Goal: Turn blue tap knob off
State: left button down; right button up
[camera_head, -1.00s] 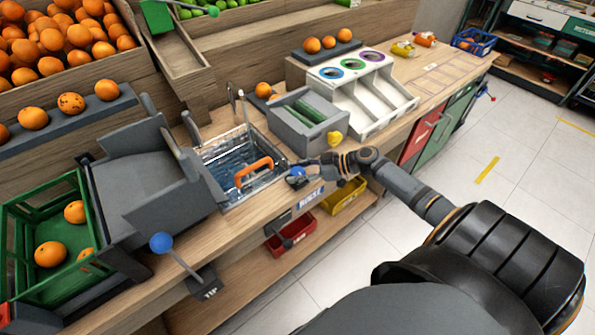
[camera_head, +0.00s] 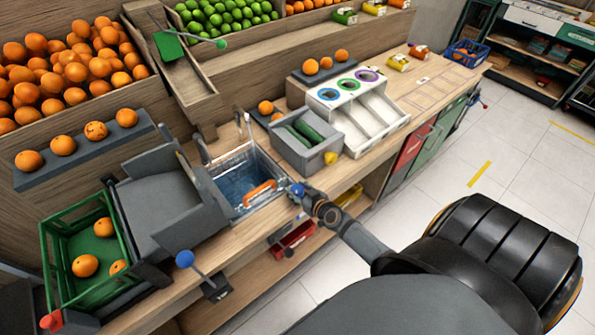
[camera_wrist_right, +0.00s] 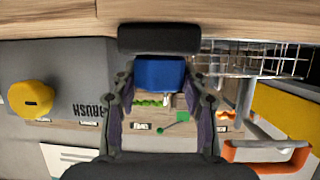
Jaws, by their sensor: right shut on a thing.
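The blue tap knob (camera_head: 297,189) is at the front right corner of the sink (camera_head: 240,179), on the counter's front edge. My right gripper (camera_head: 301,193) is at the knob, its arm coming from the lower right. In the right wrist view the blue knob (camera_wrist_right: 160,75) sits between the two fingers of the right gripper (camera_wrist_right: 160,98), which is shut on it. The fingers hide part of the knob in the head view, and I cannot tell its turn angle. My left gripper is not in view.
A basket with an orange handle (camera_head: 260,192) sits in the sink, close to my right gripper; its handle also shows in the right wrist view (camera_wrist_right: 266,146). A yellow knob (camera_head: 331,155) is on the grey juicer box (camera_head: 320,158). A blue-ball lever (camera_head: 185,259) stands at the front left.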

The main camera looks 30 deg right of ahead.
jog(key=m+h+p, duration=0.1)
jog(key=p, duration=0.1)
jog(key=m+h+p, duration=0.1)
jog(key=h, duration=0.1)
jog(key=shift+a+r+m+p, duration=0.15)
jog(key=shift+r+m+p, duration=0.15)
jog(key=shift+p, duration=0.1)
jog(key=shift+f+m+g+h, duration=0.2)
jog(key=shift+m+g+h, duration=0.2)
jog(key=shift+f+m+g+h+p, duration=0.2)
jog(key=shift+m+g+h+p, duration=0.1)
jog(key=shift+m+h, duration=0.55)
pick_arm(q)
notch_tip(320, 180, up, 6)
pick_arm(e)
jog(key=shift+m+g+h, duration=0.9)
jog(key=shift+m+h, duration=0.55)
jog(key=shift+h, duration=0.1)
jog(key=shift+s, duration=0.1)
jog(key=o, duration=1.2)
jog(key=shift+c, duration=0.2)
